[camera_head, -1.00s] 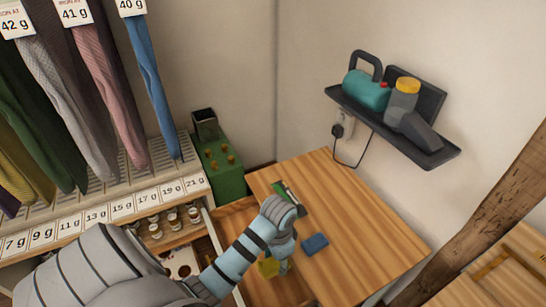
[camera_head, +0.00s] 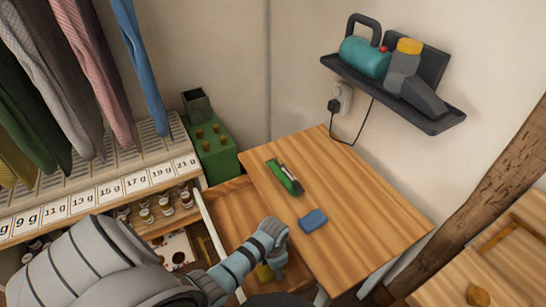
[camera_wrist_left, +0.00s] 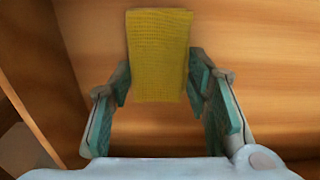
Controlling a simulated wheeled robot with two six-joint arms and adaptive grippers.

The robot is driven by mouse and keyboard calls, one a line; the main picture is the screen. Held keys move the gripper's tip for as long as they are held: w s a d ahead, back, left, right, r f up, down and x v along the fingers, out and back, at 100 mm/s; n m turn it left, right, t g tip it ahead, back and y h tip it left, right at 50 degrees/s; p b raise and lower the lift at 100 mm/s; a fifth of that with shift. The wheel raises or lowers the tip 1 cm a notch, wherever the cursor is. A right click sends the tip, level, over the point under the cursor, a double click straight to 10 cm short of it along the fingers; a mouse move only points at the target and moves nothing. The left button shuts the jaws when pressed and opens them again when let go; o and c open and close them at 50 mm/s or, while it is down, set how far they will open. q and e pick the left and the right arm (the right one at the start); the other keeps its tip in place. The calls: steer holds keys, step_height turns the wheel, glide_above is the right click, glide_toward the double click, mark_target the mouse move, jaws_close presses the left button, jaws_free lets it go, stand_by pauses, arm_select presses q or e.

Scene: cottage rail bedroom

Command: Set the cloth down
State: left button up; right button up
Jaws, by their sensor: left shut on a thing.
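The yellow, waffle-textured cloth (camera_wrist_left: 158,50) is between the fingers of my left gripper (camera_wrist_left: 160,85) in the left wrist view. The gripper is shut on it, and the cloth stands out beyond the fingertips as a flat folded strip. In the head view, my left gripper (camera_head: 268,264) is low in the middle, by the near left edge of the wooden tabletop (camera_head: 350,200), over or beside an open drawer. I cannot tell whether the cloth touches a surface. My right gripper is not in view.
On the tabletop are a green and black tool (camera_head: 285,176) and a blue pad (camera_head: 312,221); its right side is clear. An open wooden drawer (camera_head: 228,212) lies left of it. A wall shelf (camera_head: 400,95) holds a teal can. A wooden post (camera_head: 470,210) stands right.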

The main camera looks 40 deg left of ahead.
arm_select(q)
steer(key=o, duration=1)
steer(key=shift+f, duration=0.1)
steer(key=shift+o, duration=0.2)
step_height(320, 180, up, 12)
steer(key=p, duration=0.4)
steer(key=shift+p, duration=0.4)
steer(key=shift+s, duration=0.1)
